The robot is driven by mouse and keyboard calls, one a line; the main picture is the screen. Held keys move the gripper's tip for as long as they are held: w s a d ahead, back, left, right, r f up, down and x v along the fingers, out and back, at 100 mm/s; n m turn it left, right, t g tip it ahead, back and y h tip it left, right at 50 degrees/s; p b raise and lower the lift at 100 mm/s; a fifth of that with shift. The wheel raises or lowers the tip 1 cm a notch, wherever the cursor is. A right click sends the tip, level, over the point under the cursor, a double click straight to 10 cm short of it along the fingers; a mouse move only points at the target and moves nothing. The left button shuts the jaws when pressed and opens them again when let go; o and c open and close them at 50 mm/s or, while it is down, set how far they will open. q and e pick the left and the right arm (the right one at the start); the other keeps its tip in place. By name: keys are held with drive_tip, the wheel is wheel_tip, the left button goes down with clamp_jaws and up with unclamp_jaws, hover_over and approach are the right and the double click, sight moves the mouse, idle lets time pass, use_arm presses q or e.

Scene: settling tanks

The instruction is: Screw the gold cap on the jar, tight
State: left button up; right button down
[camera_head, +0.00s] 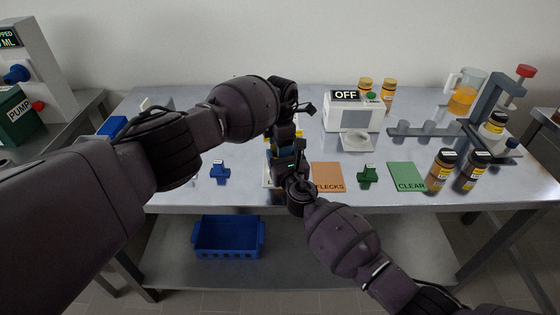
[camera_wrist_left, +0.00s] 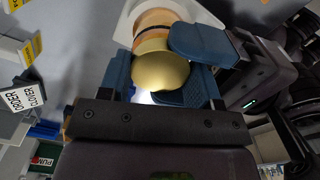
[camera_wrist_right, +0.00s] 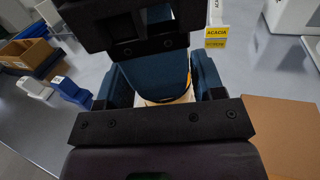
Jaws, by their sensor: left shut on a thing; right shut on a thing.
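The gold cap (camera_wrist_left: 160,70) sits between the blue fingers of my left gripper (camera_wrist_left: 155,85) in the left wrist view. It is at the mouth of the jar (camera_wrist_left: 153,20), whose amber side shows just beyond it. Whether the cap is fully down on the thread cannot be told. My right gripper (camera_wrist_right: 160,85) is shut around the jar, and a pale bit of the jar (camera_wrist_right: 168,99) shows between its fingers. In the head view my left gripper (camera_head: 285,136) is above my right gripper (camera_head: 285,162), and together they hide most of the jar and cap.
An orange FLECKS mat (camera_head: 328,177) and a green CLEAR mat (camera_head: 407,177) lie right of the grippers. A white device reading OFF (camera_head: 352,112) stands behind. Blue (camera_head: 219,170) and green (camera_head: 367,174) small pieces stand near the front. Dark-capped jars (camera_head: 441,170) are at right.

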use_arm(q)
drive_tip(key=m, duration=0.3)
drive_tip(key=o, duration=1)
drive_tip(key=shift+r, duration=2.25)
drive_tip(key=shift+c, duration=0.2)
drive_tip(key=shift+w+r+n, duration=0.1)
drive_tip(key=shift+r+n, duration=0.6)
drive_tip(key=shift+r, duration=0.25)
drive_tip(key=shift+r+n, duration=0.8)
drive_tip(key=shift+n, duration=0.2)
drive_tip(key=shift+f, duration=0.1)
